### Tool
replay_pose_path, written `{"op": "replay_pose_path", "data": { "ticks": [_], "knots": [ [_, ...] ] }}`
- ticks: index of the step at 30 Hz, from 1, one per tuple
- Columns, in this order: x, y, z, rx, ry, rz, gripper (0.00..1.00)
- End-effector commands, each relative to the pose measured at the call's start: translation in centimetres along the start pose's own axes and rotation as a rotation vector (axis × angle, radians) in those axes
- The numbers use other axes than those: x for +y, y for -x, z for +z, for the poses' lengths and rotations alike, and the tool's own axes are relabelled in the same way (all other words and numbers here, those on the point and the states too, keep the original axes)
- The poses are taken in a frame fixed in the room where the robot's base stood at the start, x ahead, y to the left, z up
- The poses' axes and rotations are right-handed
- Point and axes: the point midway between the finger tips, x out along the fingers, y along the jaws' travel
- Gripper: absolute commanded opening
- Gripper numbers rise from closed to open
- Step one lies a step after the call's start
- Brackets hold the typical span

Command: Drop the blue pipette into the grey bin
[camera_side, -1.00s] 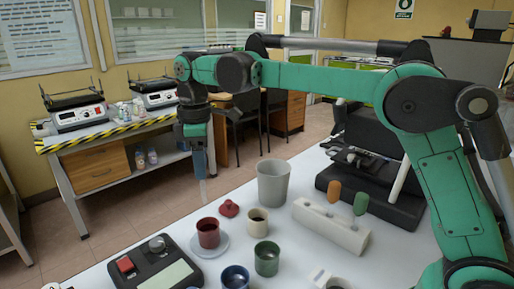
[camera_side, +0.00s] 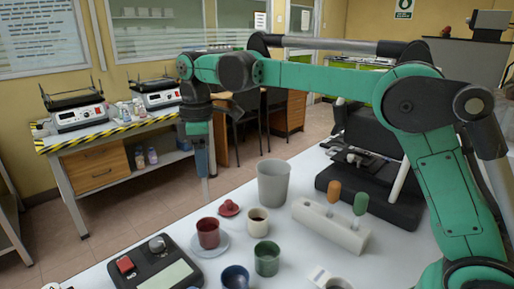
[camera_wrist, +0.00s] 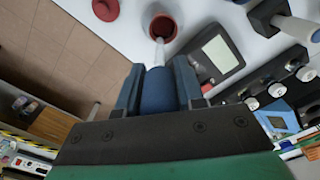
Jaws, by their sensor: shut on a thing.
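The blue pipette (camera_side: 202,163) hangs upright in my gripper (camera_side: 200,148), with its pale tip pointing down. My gripper is shut on its blue upper part. In the wrist view the blue pipette (camera_wrist: 158,92) sits between the two fingers of my gripper (camera_wrist: 158,78), and its tip overlaps a red cup in the picture. The grey bin (camera_side: 273,184) stands upright on the white table, to the right of the pipette and apart from it in the side view. The bin does not show in the wrist view.
A white rack (camera_side: 331,226) holds an orange and a green pipette, right of the bin. A red lid (camera_side: 229,208), a red cup (camera_side: 208,233) on a saucer and several other cups stand in front. A scale (camera_side: 157,268) is at front left.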

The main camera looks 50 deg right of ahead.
Motion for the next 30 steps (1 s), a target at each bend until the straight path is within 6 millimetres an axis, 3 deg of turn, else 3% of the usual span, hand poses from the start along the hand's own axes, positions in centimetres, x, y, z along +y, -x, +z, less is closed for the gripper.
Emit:
{"op": "replay_pose_path", "data": {
  "ticks": [5, 9, 16, 23, 30],
  "knots": [
    [4.2, 0.9, 3.6, 0.000, -0.135, 0.000, 0.07],
    [8.1, 1.8, 8.5, 0.000, -0.286, 0.001, 0.07],
    [11.6, 2.9, 15.1, 0.000, -0.465, 0.001, 0.07],
    [12.3, 2.5, 16.9, 0.000, -0.512, 0.001, 0.07],
    [12.3, 0.0, 16.9, 0.000, -0.510, 0.001, 0.07]
  ]
}}
